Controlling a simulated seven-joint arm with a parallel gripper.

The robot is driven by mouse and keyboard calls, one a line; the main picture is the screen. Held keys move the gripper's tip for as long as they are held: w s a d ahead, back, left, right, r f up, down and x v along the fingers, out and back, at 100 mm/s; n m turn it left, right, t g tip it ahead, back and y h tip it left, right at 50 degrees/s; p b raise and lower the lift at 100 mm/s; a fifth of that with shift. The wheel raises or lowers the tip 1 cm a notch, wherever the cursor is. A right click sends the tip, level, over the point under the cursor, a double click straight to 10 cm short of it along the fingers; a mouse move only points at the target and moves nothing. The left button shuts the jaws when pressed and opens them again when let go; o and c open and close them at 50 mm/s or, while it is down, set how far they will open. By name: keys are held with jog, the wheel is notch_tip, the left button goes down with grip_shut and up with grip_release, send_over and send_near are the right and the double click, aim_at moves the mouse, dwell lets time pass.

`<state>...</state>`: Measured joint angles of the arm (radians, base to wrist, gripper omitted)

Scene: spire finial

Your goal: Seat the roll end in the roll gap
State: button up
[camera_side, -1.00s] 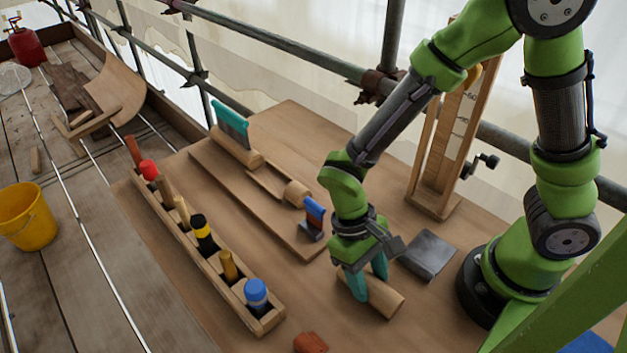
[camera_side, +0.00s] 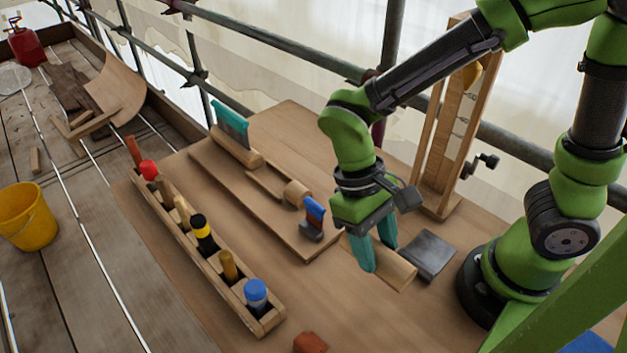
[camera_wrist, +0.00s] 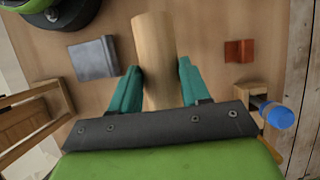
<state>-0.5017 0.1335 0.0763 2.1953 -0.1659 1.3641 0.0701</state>
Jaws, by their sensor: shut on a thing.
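A plain pale wooden roll (camera_side: 401,273) is gripped across its body by the two teal fingers of my gripper (camera_side: 379,258). In the wrist view the roll (camera_wrist: 154,45) lies between the fingers (camera_wrist: 158,75), and its far end sticks out beyond them. The roll appears slightly above the table, tilted in the side view. To the left is a flat wooden board (camera_side: 225,172) carrying a short round wooden piece (camera_side: 297,192), a thin wooden strip (camera_side: 268,184) and a blue-and-red piece on a dark base (camera_side: 314,214). I cannot clearly make out the roll gap.
A dark grey slab (camera_side: 428,256) lies close right of the roll. A wooden rack (camera_side: 215,265) with several tools stands front left. A tall wooden frame (camera_side: 455,140) stands right. A reddish block (camera_side: 311,342) lies in front.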

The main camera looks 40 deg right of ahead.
jog(key=shift+r, duration=0.35)
notch_tip(320, 180, up, 8)
jog(key=shift+f, duration=0.25)
jog(key=w+f+n+h, duration=0.2)
jog(key=w+n+h, duration=0.1)
jog(key=w+n, duration=0.45)
jog(key=r+n+t+y, duration=0.25)
jog(key=n+t, duration=0.65)
jog(key=n, duration=1.9)
send_over(270, 179)
jog(key=s, duration=0.2)
jog(key=f, duration=0.1)
jog(key=shift+n+y, duration=0.25)
notch_tip(270, 179, down, 15)
jog(key=shift+f, duration=0.1)
